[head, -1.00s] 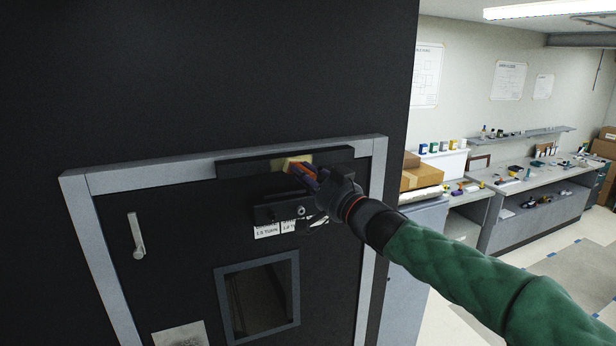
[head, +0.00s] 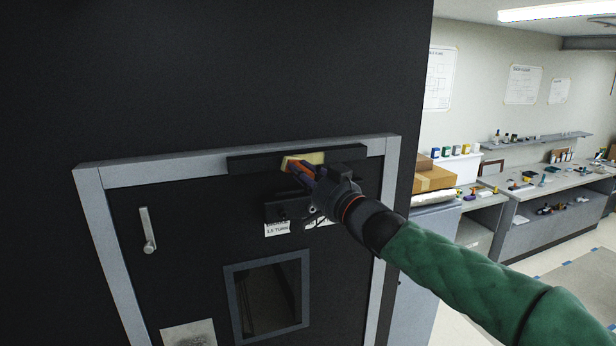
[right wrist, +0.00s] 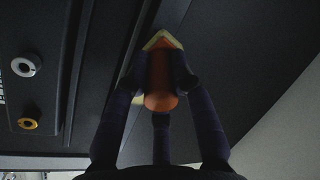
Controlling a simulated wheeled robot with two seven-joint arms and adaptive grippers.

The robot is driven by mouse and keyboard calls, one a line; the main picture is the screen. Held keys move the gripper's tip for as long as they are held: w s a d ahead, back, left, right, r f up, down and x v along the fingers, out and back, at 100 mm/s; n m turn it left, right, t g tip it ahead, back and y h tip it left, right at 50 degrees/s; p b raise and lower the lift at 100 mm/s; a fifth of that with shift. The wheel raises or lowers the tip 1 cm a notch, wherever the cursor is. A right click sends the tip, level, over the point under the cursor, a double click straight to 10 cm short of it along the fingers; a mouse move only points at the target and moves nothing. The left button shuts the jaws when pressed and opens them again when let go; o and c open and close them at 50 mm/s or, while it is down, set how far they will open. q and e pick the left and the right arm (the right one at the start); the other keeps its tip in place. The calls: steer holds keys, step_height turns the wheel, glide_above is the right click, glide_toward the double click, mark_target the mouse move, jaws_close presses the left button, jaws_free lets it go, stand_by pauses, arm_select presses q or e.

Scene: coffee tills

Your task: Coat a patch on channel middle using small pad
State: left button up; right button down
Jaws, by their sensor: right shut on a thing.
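The small pad (head: 316,157) is pale yellow with an orange grip. My right gripper (head: 297,167) is shut on the orange grip. In the right wrist view the orange grip (right wrist: 160,85) sits between the fingers, with the yellow pad (right wrist: 160,40) beyond it. I cannot tell whether the pad touches the bar. No coated patch can be made out; the gripper and pad hide part of the bar. My left gripper is out of view.
Below the bar is a smaller dark block (head: 274,210) with a white label (head: 277,229). In the right wrist view it carries a silver ring (right wrist: 27,66) and a brass ring (right wrist: 28,123). The door has a handle (head: 147,230) and a window (head: 268,297). Benches stand right.

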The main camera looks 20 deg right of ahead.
steer(key=shift+a+b, duration=0.35)
steer(key=shift+a, duration=0.5)
steer(key=s, duration=0.6)
steer(key=shift+d, duration=0.15)
steer(key=s, duration=0.3)
stand_by(0.4)
steer(key=shift+w+p, duration=0.15)
steer(key=shift+p, duration=0.15)
stand_by(0.4)
